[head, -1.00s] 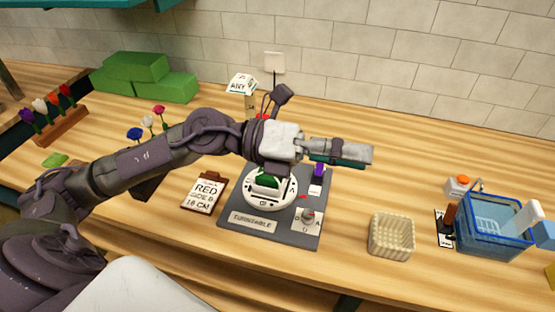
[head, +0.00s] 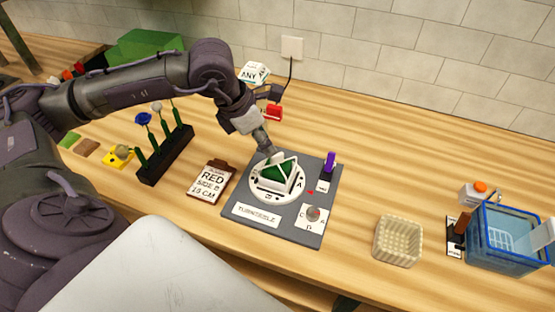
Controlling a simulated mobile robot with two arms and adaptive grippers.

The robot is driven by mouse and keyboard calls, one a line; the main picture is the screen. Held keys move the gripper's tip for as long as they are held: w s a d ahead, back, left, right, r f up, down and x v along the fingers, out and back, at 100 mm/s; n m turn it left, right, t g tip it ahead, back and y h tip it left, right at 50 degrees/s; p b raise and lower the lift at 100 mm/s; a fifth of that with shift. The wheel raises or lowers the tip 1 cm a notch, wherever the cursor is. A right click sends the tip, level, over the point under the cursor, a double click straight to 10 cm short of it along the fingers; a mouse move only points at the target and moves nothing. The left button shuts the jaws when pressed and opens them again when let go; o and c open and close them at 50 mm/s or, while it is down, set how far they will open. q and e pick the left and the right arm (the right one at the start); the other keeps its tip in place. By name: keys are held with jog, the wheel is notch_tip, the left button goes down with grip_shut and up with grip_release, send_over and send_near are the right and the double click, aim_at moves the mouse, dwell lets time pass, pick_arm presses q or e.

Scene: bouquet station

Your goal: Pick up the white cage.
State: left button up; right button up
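A white open frame around a green block, which looks like the white cage (head: 294,174), stands on the round white turntable (head: 263,193). The turntable sits on a grey board (head: 293,234) with a "TURNTABLE" label. My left gripper (head: 268,149) points down just above and behind the cage's upper left side. It is seen edge-on, so its finger opening is hidden. I cannot tell whether it touches the cage. My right gripper is not in view.
A purple peg (head: 330,162) and a small dial (head: 313,214) are on the board's right side. A clipboard (head: 212,181) and dark flower rack (head: 166,158) stand left. A cream basket (head: 397,241) and blue basket (head: 509,237) stand right. Bare wood separates board and cream basket.

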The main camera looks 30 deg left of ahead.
aim_at(276, 155)
pick_arm(q)
jog(key=shift+w+d+f, duration=0.15)
jog(key=shift+w+f, duration=0.05)
jog(key=shift+f, duration=0.35)
jog(key=shift+w+d+f+p, duration=0.15)
jog(key=shift+f+p, duration=0.1)
jog(key=shift+p, duration=0.25)
jog(key=p+x, duration=0.1)
jog(key=x, duration=0.2)
jog(key=shift+w+f+p, duration=0.25)
jog(key=shift+f+p, duration=0.05)
jog(key=shift+w+d+f, duration=0.1)
jog(key=shift+f, duration=0.25)
grip_shut()
